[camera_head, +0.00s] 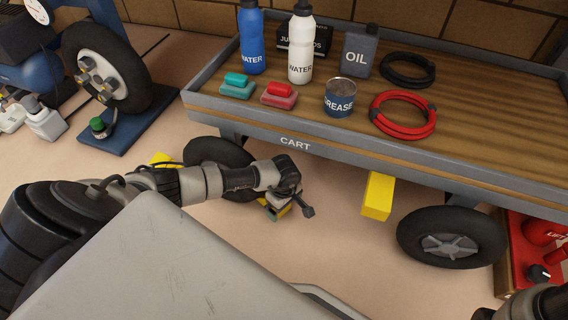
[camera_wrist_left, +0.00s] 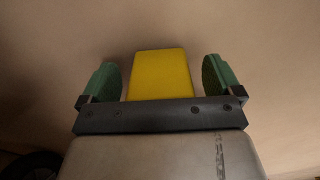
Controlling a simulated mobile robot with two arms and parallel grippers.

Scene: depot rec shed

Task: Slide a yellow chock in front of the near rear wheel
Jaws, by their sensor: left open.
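The cart (camera_head: 318,150) stands across the head view, with one near wheel (camera_head: 452,240) at right and another (camera_head: 212,151) at left, partly hidden by my left arm. My left gripper (camera_head: 278,209) is low, just right of the left wheel. In the left wrist view the open green-padded fingers (camera_wrist_left: 160,82) stand either side of a yellow chock (camera_wrist_left: 160,72), with a gap on both sides. Another yellow block (camera_head: 377,196) shows below the cart edge, left of the right wheel. A yellow piece (camera_head: 161,159) shows left of the left wheel.
The cart top holds bottles (camera_head: 301,52), a grease tin (camera_head: 340,98), an oil can (camera_head: 359,52), sponge-like blocks and coiled hoses (camera_head: 403,114). A red case (camera_head: 522,262) stands right of the right wheel. A big wheel on a blue base (camera_head: 120,133) stands at left. Floor between the cart wheels is partly clear.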

